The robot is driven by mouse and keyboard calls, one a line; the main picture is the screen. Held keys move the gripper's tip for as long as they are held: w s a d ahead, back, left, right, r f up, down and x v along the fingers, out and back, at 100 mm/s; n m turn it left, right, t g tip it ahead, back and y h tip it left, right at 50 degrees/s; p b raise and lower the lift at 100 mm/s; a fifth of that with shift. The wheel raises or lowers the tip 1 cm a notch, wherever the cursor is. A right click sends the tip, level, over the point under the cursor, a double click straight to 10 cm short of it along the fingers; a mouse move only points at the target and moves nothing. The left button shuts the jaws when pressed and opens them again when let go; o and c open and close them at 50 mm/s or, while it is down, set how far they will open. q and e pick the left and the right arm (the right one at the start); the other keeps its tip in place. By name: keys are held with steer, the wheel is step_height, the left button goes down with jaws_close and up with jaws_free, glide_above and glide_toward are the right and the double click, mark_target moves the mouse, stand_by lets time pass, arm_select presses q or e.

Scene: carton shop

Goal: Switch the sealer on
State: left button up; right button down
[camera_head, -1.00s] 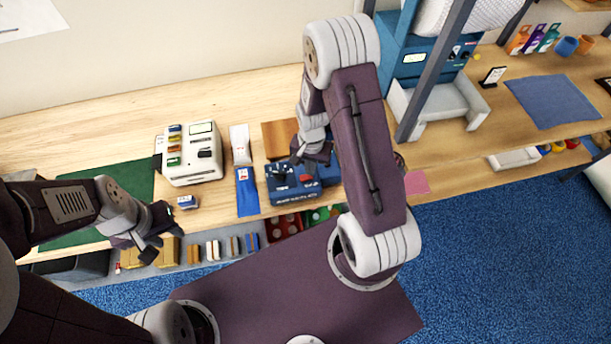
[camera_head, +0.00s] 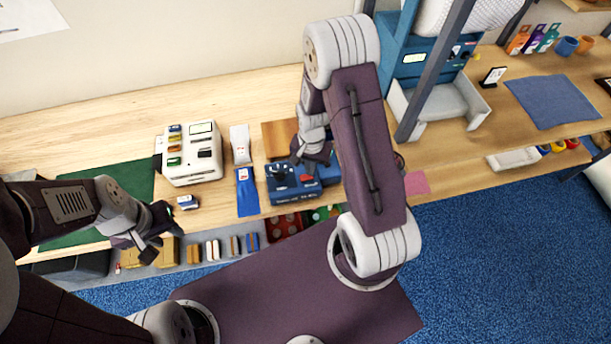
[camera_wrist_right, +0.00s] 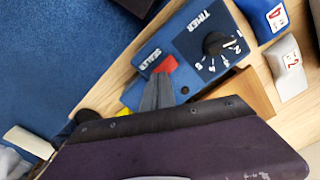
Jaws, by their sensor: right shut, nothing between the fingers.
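The sealer (camera_head: 293,194) is a blue box at the front of the bench. In the right wrist view its face (camera_wrist_right: 196,26) carries the words TIMER and SEALER, a black dial (camera_wrist_right: 216,43) and a red switch (camera_wrist_right: 166,64). My right gripper (camera_head: 306,164) is over the sealer. Its shut, empty fingers (camera_wrist_right: 158,85) end right beside the red switch and hide part of it. I cannot tell whether they touch it or which way it is set. My left gripper (camera_head: 158,238) hangs at the bench's front edge, away from the sealer, its fingers apparently apart.
A white machine (camera_head: 190,166) with coloured blocks stands left of the sealer. A wooden block (camera_head: 278,136) is behind the sealer. A blue press (camera_head: 410,68) stands to the right. A shelf below the bench holds several small items.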

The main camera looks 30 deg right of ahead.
mark_target(299, 175)
steer(key=shift+f+b, duration=0.65)
steer(key=shift+f, duration=0.25)
stand_by(0.5)
step_height(299, 175, up, 7)
steer(key=p, duration=0.6)
steer(key=shift+r, duration=0.1)
stand_by(0.3)
steer(key=w+b, duration=0.1)
steer(key=b, duration=0.1)
steer(key=w+a+t+b, duration=0.1)
steer(key=b, duration=0.1)
steer(key=w+f+b, duration=0.1)
steer(key=b, duration=0.2)
steer(key=shift+a+f+n+t, duration=0.1)
steer(key=shift+a+n+t, duration=0.2)
steer(key=shift+a+t, duration=0.1)
steer(key=s+a+r+n+b, duration=0.1)
steer(key=s+a+n+b, duration=0.2)
steer(key=s, duration=0.8)
steer(key=n+b, duration=0.2)
steer(key=n, duration=0.2)
steer(key=shift+s+n+g+b, duration=0.15)
steer(key=shift+n+g+b, duration=0.15)
steer(key=shift+n, duration=0.1)
